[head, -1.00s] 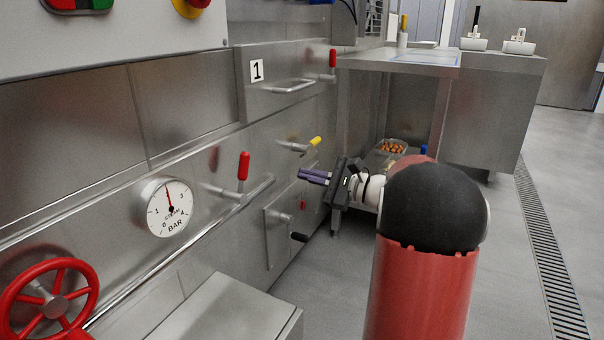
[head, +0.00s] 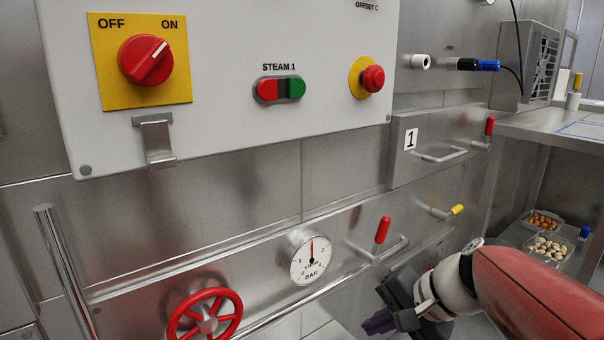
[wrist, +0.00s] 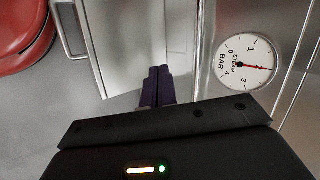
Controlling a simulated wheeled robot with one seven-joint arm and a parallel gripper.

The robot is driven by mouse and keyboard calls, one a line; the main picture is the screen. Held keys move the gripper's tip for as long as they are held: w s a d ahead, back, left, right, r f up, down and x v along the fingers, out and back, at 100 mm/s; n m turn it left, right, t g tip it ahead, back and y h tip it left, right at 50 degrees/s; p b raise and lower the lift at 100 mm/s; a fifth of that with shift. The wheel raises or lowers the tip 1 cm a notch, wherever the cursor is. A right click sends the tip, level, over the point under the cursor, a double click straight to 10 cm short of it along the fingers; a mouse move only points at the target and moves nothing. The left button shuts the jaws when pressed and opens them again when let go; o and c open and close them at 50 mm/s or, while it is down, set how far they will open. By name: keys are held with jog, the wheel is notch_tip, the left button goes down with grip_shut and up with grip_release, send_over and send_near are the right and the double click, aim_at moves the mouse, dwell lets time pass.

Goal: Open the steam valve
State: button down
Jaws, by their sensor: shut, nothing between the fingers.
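The red handwheel (head: 205,315) is on the steel machine front at the bottom of the head view, partly cut off by the frame edge. The steam pressure gauge (head: 311,258) is to its right, needle pointing nearly straight up; it also shows in the wrist view (wrist: 243,63). A red-handled lever (head: 382,231) stands upright on a pipe right of the gauge. My gripper (head: 378,322) is below that lever, to the right of the handwheel and apart from it. Its purple fingers (wrist: 156,86) are together and empty in the wrist view. The handwheel is not seen there.
A control panel (head: 240,125) overhangs above, with a red rotary switch (head: 146,60) and red-green buttons (head: 279,89). A vertical rail (head: 66,270) stands at left. A steel table (head: 560,126) is at far right.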

jog(key=s+d+r+n+h+p, duration=0.1)
jog(key=s+n+h+p, duration=0.1)
jog(key=s+n+h, duration=0.1)
jog(key=s+d+r+n+t+h+p, duration=0.1)
jog(key=s+d+n+h, duration=0.1)
jog(key=s+n, duration=0.3)
jog(key=shift+s+h+p, duration=0.4)
jog(key=shift+s+h, duration=0.4)
jog(key=shift+s, duration=0.45)
